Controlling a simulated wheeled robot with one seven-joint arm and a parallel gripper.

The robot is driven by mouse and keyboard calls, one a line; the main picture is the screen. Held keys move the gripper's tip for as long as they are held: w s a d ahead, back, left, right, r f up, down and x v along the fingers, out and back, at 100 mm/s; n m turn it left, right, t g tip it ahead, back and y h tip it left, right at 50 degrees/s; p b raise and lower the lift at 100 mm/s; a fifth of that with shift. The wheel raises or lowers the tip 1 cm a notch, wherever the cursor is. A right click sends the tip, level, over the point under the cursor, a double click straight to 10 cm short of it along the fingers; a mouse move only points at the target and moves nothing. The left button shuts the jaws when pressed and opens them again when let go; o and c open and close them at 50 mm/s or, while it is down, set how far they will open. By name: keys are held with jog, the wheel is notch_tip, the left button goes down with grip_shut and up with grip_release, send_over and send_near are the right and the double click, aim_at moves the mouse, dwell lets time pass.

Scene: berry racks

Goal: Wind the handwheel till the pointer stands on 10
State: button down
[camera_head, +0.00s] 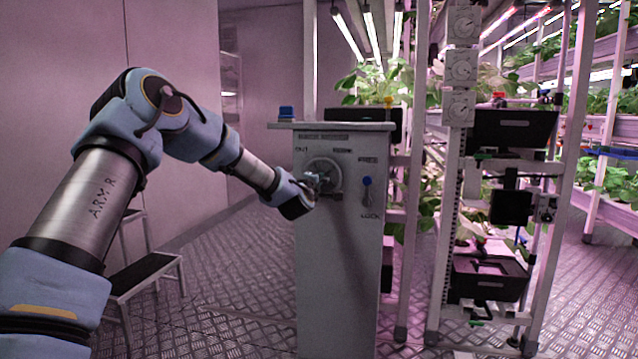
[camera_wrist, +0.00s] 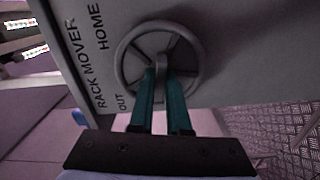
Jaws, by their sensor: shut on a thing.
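The handwheel (camera_head: 325,166) is a grey spoked wheel on the front face of a grey pedestal (camera_head: 337,270), under small lettering that includes OUT. In the wrist view the handwheel (camera_wrist: 122,65) fills the top middle, beside the words RACK MOVER, HOME and OUT. My gripper (camera_head: 313,186) is at the wheel's lower front. In the wrist view the two teal fingers of my gripper (camera_wrist: 163,82) are closed about a small grey part at the wheel, seemingly its handle; their tips partly hide it. I cannot make out the pointer or its reading.
Several round dials (camera_head: 462,66) are on a post further right. Racks with black trays (camera_head: 512,128) and plants stand behind. A dark step stool (camera_head: 146,273) is at left. The floor before the pedestal's left side is clear.

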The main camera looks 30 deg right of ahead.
jog(key=shift+f, duration=0.1)
jog(key=c, duration=0.9)
grip_release()
jog(key=v, duration=1)
jog(key=shift+s+a+p, duration=0.3)
jog(key=shift+p, duration=0.1)
